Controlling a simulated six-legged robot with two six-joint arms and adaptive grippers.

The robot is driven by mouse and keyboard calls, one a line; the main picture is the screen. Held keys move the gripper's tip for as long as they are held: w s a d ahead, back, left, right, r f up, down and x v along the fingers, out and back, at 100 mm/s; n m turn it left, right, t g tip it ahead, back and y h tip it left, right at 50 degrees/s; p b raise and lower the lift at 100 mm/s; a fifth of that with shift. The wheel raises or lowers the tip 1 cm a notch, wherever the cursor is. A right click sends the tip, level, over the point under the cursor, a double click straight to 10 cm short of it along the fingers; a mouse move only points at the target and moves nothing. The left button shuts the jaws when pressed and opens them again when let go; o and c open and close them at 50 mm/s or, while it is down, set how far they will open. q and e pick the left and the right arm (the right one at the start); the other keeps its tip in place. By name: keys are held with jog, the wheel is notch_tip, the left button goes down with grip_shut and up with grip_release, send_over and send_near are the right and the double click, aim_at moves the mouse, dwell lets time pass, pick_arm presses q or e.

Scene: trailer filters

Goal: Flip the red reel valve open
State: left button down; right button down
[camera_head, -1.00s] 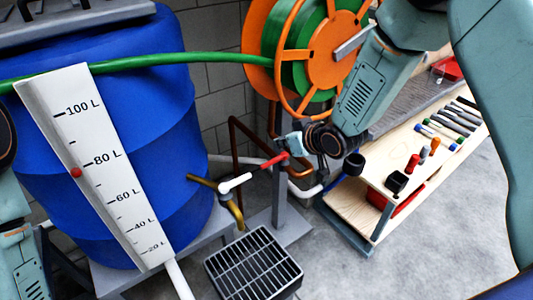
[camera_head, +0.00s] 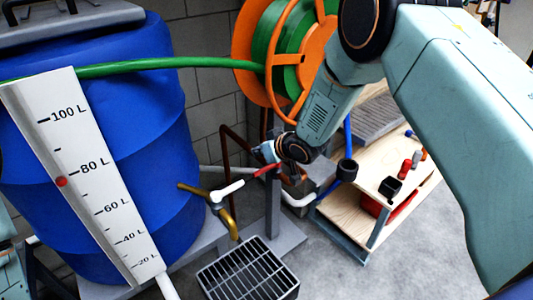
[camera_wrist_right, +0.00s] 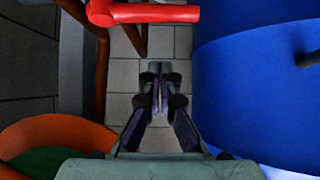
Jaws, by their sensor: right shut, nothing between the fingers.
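The red reel valve handle (camera_head: 265,170) is a short red bar below the hose reel, just right of the white lever (camera_head: 228,189). In the right wrist view the red handle (camera_wrist_right: 150,13) lies across the top edge, with a rounded end at the left. My right gripper (camera_head: 268,152) is close to the handle in the head view, but contact cannot be told there. In the right wrist view its fingertips (camera_wrist_right: 160,85) are together and empty, below the red bar in the picture. The valve body is mostly hidden. My left gripper is out of view.
A blue barrel (camera_head: 150,130) with a white litre gauge (camera_head: 88,185) stands at the left. The orange reel (camera_head: 243,50) with green hose is behind my right arm. A brass tap (camera_head: 232,225) is above a black grate (camera_head: 248,270). A wooden bench (camera_head: 350,212) stands right.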

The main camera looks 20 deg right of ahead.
aim_at(263, 169)
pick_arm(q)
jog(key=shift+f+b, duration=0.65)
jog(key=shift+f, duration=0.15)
pick_arm(e)
jog(key=shift+s+d+f, duration=0.1)
jog(key=shift+s+f, duration=0.3)
jog(key=shift+f, duration=0.45)
jog(key=shift+s+d+f, duration=0.1)
jog(key=shift+s+f, duration=0.25)
jog(key=shift+f, duration=0.5)
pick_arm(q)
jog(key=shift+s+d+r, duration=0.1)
